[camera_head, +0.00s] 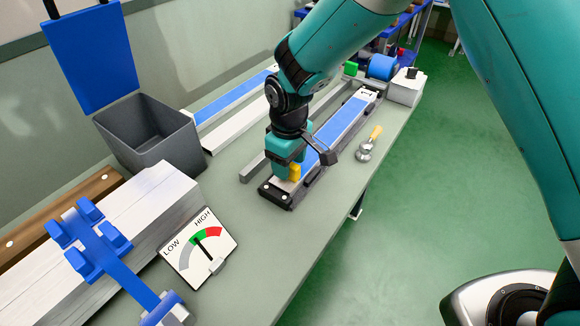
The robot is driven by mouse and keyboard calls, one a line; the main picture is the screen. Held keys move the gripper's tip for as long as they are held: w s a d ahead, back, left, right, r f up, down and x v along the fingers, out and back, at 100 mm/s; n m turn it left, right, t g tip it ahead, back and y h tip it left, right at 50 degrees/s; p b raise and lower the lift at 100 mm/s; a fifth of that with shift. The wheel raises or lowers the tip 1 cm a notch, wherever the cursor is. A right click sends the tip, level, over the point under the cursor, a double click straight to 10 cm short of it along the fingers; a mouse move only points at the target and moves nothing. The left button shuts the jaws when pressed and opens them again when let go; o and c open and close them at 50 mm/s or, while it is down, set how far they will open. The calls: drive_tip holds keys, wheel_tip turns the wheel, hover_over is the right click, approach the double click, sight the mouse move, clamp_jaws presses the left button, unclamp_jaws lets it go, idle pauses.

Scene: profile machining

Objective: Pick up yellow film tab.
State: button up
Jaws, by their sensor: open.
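The yellow film tab (295,172) is a small yellow piece at the near end of the blue-filmed profile (343,122), which lies in a dark fixture on the bench. My gripper (286,173) is at that end of the profile, pointing down, right at the tab. It is open. The tab shows beside the gripper's right side in the picture; whether it lies between the fingers or touches them I cannot tell. The fingertips and part of the tab are hidden by the gripper body.
A grey bin (150,135) with a raised blue lid stands at the left. A LOW/HIGH gauge (200,247) and a blue clamp (95,245) are at the front left. A yellow-handled tool (369,143) lies right of the fixture, near the bench edge. Another blue-topped profile (228,100) lies behind.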

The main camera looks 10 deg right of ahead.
drive_tip(key=shift+f, duration=0.85)
clamp_jaws()
wheel_tip(320, 180, up, 22)
drive_tip(key=w+d+p, duration=0.1)
drive_tip(key=p, duration=0.1)
drive_tip(key=shift+w+d+r, duration=0.15)
drive_tip(key=shift+w+r, duration=0.05)
drive_tip(key=shift+r, duration=0.05)
